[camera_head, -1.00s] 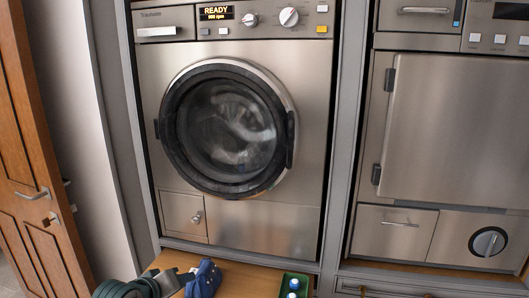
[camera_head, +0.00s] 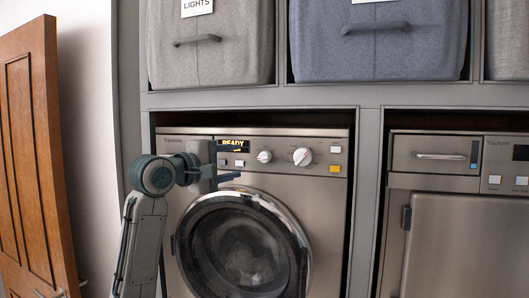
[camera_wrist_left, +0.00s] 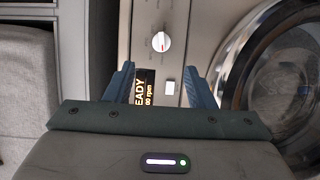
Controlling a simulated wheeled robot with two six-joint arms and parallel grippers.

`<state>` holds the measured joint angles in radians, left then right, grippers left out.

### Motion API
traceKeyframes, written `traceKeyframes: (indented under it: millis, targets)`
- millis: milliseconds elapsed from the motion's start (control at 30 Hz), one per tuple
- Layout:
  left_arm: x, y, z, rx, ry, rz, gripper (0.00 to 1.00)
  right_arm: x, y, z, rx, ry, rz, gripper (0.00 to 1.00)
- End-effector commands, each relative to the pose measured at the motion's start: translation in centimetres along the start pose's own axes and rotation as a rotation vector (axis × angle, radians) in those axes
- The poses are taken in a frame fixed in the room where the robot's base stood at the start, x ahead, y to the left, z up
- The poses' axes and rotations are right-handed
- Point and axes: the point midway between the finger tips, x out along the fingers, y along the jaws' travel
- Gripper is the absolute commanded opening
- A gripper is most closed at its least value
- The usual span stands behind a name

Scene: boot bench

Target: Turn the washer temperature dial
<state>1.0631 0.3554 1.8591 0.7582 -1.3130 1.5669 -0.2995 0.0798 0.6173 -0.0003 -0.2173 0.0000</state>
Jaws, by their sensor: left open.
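The washer (camera_head: 170,240) has a steel control panel with a lit READY display (camera_head: 233,146). Right of the display are a smaller white dial (camera_head: 264,156) and a larger white dial (camera_head: 302,157); I cannot tell which sets temperature. My left gripper (camera_head: 226,172) is in front of the panel's left part, below the display and left of both dials. In the left wrist view its blue fingers (camera_wrist_left: 162,82) are spread and empty. A white dial with a red mark (camera_wrist_left: 161,41) shows beyond the fingertips, apart from them. My right gripper is out of view.
The round washer door (camera_head: 245,245) is just below the panel. A yellow button (camera_head: 335,169) is at the panel's right. Grey (camera_head: 222,55) and blue (camera_head: 400,50) fabric bins stand on the shelf above. Another steel appliance (camera_head: 460,240) is at right; a wooden door (camera_head: 35,160) at left.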

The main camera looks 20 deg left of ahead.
Motion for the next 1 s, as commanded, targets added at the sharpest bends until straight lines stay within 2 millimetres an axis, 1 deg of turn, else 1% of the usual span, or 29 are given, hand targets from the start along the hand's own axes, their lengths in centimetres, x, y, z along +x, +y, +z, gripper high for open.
traceKeyframes:
  millis: [33, 300, 400, 500, 700, 933, 967, 1000]
  targets:
    - [0.8, 0.2, 0.1, -0.003, -0.002, -0.002, 0.49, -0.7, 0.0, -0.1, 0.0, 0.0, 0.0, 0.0]
    - [5.9, 0.4, 0.1, -0.003, -0.003, -0.004, 0.49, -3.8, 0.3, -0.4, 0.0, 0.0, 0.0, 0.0]
    - [7.5, 0.2, 0.1, -0.002, -0.002, -0.005, 0.49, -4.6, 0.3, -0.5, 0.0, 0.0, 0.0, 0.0]
    - [8.8, 0.1, 0.1, -0.001, -0.001, -0.004, 0.49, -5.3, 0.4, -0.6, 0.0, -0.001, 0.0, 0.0]
    - [10.0, -0.1, 0.1, 0.002, 0.0, -0.003, 0.49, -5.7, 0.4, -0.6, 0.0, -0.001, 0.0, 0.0]
    - [10.0, -0.2, 0.1, 0.003, 0.0, -0.002, 0.49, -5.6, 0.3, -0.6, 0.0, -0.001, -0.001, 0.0]
    - [10.0, -0.2, 0.1, 0.003, 0.0, -0.002, 0.48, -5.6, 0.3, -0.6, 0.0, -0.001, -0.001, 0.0]
    - [10.0, -0.2, 0.1, 0.003, 0.0, -0.002, 0.4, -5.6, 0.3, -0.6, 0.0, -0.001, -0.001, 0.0]
